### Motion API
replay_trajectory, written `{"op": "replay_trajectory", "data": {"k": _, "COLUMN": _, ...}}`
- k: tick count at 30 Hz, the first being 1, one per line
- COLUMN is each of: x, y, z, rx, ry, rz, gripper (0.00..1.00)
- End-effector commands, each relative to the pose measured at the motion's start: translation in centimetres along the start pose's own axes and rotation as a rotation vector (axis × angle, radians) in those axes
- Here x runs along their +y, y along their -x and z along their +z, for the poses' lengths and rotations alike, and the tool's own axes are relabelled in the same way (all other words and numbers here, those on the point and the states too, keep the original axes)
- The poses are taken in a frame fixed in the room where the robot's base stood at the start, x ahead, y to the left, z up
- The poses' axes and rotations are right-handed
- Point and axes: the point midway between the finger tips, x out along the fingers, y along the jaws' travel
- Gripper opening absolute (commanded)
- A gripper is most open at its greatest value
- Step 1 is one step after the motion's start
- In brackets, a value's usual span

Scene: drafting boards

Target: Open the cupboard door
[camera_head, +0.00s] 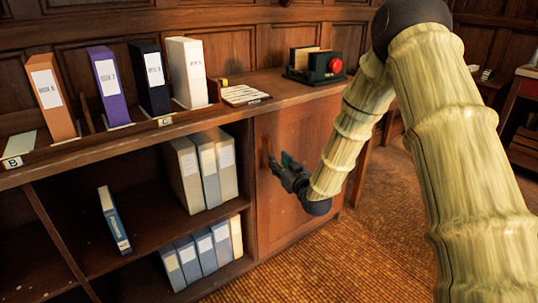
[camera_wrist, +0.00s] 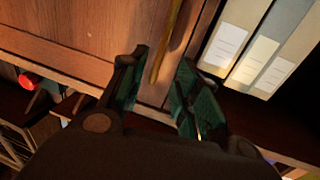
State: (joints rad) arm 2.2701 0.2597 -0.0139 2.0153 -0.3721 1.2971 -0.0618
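The wooden cupboard door (camera_head: 303,135) is at the right end of the shelf unit and looks flush with its front, so shut. It fills the upper left of the wrist view (camera_wrist: 90,45). Its slim upright handle (camera_head: 266,145) is near the door's left edge. In the wrist view the brassy handle (camera_wrist: 171,40) runs down into the gap between the fingers. My gripper (camera_head: 278,160) is in front of the door at the handle. Its green-padded fingers (camera_wrist: 165,80) are apart, with the handle's end between them; I cannot tell whether either touches it.
The orange-brown carpet (camera_head: 345,265) before the door is clear. A red-sided table (camera_head: 525,90) is far right.

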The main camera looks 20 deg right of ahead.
Motion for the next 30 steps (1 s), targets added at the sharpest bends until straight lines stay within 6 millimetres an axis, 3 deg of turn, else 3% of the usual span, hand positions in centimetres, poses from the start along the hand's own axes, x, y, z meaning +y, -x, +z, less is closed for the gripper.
{"op": "replay_trajectory", "data": {"k": 9, "x": 0.0, "y": -5.2, "z": 0.2, "rx": -0.001, "ry": 0.002, "rz": 0.000, "gripper": 0.32}}
{"op": "replay_trajectory", "data": {"k": 15, "x": 0.0, "y": -7.5, "z": 0.2, "rx": -0.001, "ry": 0.000, "rz": 0.000, "gripper": 0.32}}
{"op": "replay_trajectory", "data": {"k": 29, "x": 0.0, "y": -8.5, "z": 0.1, "rx": -0.002, "ry": 0.000, "rz": 0.000, "gripper": 0.32}}
{"op": "replay_trajectory", "data": {"k": 30, "x": 0.0, "y": -8.5, "z": 0.1, "rx": -0.002, "ry": 0.000, "rz": 0.000, "gripper": 0.27}}
